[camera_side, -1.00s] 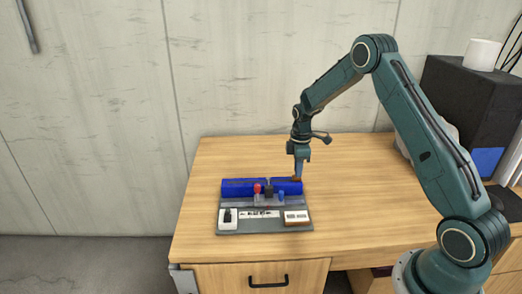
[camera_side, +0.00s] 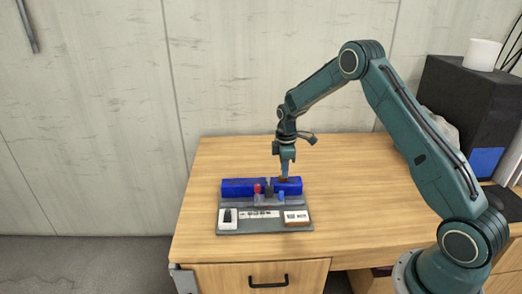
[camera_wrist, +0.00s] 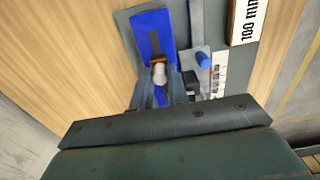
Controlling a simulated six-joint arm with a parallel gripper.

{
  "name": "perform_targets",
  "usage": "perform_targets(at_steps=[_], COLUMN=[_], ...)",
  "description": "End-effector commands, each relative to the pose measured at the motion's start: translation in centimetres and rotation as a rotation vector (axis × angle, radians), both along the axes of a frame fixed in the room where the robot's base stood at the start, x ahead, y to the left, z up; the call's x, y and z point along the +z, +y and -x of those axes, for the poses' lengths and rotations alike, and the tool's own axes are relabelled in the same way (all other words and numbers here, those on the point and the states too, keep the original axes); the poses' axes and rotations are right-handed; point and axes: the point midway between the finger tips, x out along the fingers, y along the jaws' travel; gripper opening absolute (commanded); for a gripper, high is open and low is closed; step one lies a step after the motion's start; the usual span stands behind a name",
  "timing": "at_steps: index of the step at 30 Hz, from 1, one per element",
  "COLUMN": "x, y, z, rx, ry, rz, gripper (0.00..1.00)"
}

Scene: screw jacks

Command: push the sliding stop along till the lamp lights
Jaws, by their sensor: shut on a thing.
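A blue rail (camera_side: 238,188) runs along the back of a grey fixture plate (camera_side: 262,227) on the desk; its right part shows in the wrist view (camera_wrist: 150,22). A brown block with a pale round top, which looks like the sliding stop (camera_wrist: 158,60), sits on the rail, right of its middle. My gripper (camera_side: 284,174) points down at it and is shut on it; the fingers (camera_wrist: 160,82) flank the pale top. A small red piece (camera_side: 257,188) stands at the rail's middle; I cannot tell whether it is the lamp or whether any lamp is lit.
A black block (camera_side: 268,190) and a blue knob (camera_side: 281,196) stand in front of the rail. A white plate with a black piece (camera_side: 228,216) is at front left, a "100 mm" label block (camera_wrist: 248,20) at front right. The desk (camera_side: 350,190) is clear to the right.

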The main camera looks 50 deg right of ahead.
Motion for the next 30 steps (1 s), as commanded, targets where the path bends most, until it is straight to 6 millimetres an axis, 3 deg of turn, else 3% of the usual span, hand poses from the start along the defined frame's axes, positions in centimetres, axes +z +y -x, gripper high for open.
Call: perform_targets(at_steps=[15,30], x=[0.1,0.1], y=[2.0,2.1], z=[-2.1,-2.2], rx=[0.001,0.001], ry=[-0.004,-0.004], rz=[0.001,0.001], gripper=[0.0,0.0])
